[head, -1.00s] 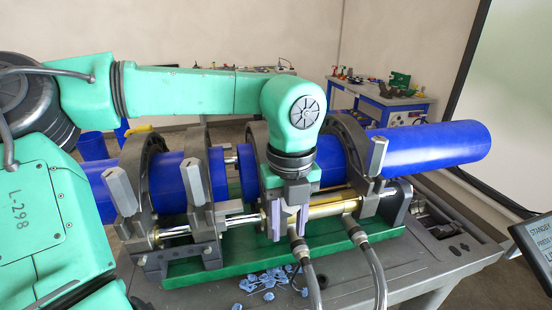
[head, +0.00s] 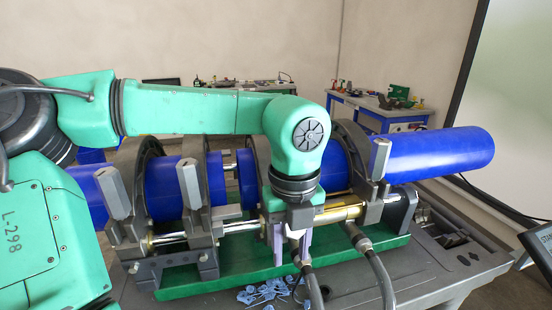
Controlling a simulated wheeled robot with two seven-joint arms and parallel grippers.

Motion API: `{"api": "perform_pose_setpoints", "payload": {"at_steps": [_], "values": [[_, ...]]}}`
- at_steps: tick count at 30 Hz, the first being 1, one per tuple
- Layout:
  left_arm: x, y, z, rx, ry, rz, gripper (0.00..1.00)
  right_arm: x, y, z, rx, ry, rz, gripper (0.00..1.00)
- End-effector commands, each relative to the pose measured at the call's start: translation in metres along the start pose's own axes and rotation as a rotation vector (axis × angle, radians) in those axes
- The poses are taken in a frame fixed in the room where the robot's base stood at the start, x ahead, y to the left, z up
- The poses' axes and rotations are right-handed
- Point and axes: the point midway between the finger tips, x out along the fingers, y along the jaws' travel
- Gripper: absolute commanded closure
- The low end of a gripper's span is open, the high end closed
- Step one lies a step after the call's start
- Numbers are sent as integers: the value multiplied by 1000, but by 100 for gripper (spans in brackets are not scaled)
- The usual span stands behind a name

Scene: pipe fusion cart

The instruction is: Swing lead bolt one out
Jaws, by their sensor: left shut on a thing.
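A blue pipe in two lengths lies in the fusion machine's dark clamp rings; the right length (head: 430,153) sticks out to the right. Grey block-ended clamp bolts stand at the other clamps: far left (head: 114,192), middle left (head: 190,183) and right (head: 378,158). My left gripper (head: 291,250) points down at the front of the inner right clamp, with its pale purple fingers shut on a grey piece. This appears to be that clamp's bolt, mostly hidden by the fingers and wrist. My right gripper is out of view.
Two hoses (head: 376,274) curve forward from the machine. Blue loose pieces (head: 266,291) lie on the cart near its front. A green base (head: 215,280) carries the machine. A blue workbench (head: 385,113) stands behind, and a screen edge (head: 540,240) is at the right.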

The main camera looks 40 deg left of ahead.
Motion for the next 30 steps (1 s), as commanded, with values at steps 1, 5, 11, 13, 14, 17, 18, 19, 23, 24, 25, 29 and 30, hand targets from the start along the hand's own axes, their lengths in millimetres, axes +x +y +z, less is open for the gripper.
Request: {"api": "perform_pose_setpoints", "payload": {"at_steps": [1, 5, 11, 13, 14, 17, 18, 19, 23, 24, 25, 29, 30], "values": [[10, 0, 0, 0, -1, 2, 79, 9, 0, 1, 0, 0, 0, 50], [9, 0, -1, 0, -1, 2, 79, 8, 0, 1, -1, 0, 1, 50], [10, 0, -1, -1, -1, 2, 79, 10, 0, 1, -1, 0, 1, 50], [17, 0, -1, -1, -1, 2, 79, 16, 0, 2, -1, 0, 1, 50], [20, 0, -2, -1, -1, 2, 79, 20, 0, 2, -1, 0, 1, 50], [30, 1, -2, -1, -1, 3, 79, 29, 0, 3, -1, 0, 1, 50], [32, 1, -2, -1, -1, 3, 79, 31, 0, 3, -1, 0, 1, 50], [32, 1, -2, -1, -1, 3, 79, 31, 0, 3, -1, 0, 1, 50], [29, 0, -2, -1, -1, 3, 79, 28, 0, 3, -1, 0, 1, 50], [29, 0, -2, -1, -1, 2, 79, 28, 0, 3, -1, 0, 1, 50], [29, 0, -2, -1, -1, 2, 79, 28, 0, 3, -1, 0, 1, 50], [36, 0, -2, -1, -1, 2, 79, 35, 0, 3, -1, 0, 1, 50], [40, 0, -2, -1, -1, 2, 79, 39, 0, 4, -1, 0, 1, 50]]}}
